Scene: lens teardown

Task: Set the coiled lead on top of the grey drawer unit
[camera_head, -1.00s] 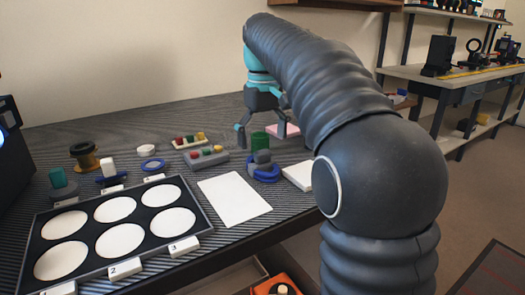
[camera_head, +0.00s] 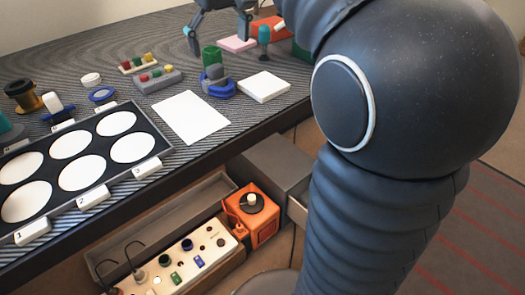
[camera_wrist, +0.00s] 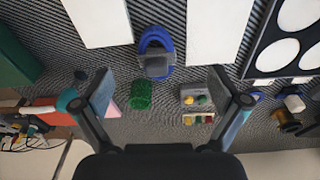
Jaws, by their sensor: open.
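My gripper (camera_head: 217,32) is open and empty above the back of the striped bench; its two fingers also show wide apart in the wrist view (camera_wrist: 165,98). A grey box-shaped unit (camera_head: 272,160), seemingly the drawer unit, stands below the bench's front edge, its top partly shaded by the bench. I cannot pick out a coiled lead for certain. A blue looped thing with a grey block (camera_head: 217,84) lies on the bench, beside a green cylinder (camera_head: 211,57). It also shows ahead of the fingers in the wrist view (camera_wrist: 155,42). Loose cables (camera_wrist: 22,138) show at the wrist view's left edge.
A white sheet (camera_head: 192,117), a white box (camera_head: 263,87) and a black tray with white discs (camera_head: 158,157) lie on the bench. Below, a grey bin (camera_head: 185,213) and an orange device (camera_head: 262,220) sit by the unit. My arm hides the right side.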

